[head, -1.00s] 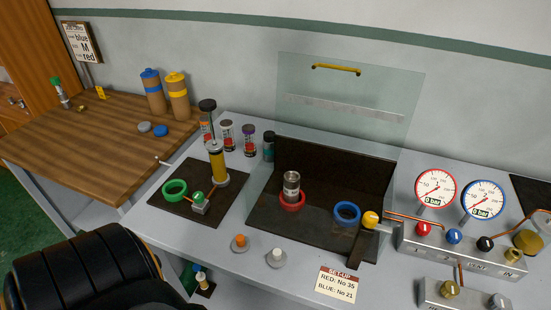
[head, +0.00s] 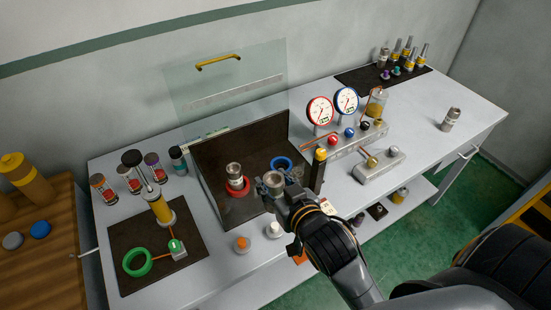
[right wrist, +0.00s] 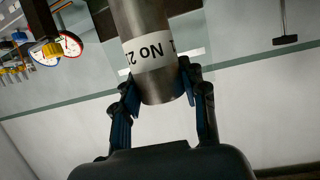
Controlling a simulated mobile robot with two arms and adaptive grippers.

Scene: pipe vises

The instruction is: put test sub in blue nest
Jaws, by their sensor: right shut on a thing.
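A metal test sub (head: 273,180) is held in my right gripper (head: 280,188), above the front right of the dark test bay. In the right wrist view the sub (right wrist: 146,75) is a grey cylinder with a white label, partly reading "No 2", between the two fingers (right wrist: 160,98). The blue nest (head: 283,163) is a blue ring on the bay floor just behind the held sub. The sub is apart from the floor as far as I can tell. A second sub (head: 235,171) stands upright in the red nest (head: 238,189). My left gripper is not in view.
A clear raised shield (head: 225,95) stands behind the bay. A yellow-topped post (head: 320,160) is right of the blue nest. Gauges (head: 347,101) and a valve block stand farther right. Another sub (head: 451,119) stands on the right of the bench.

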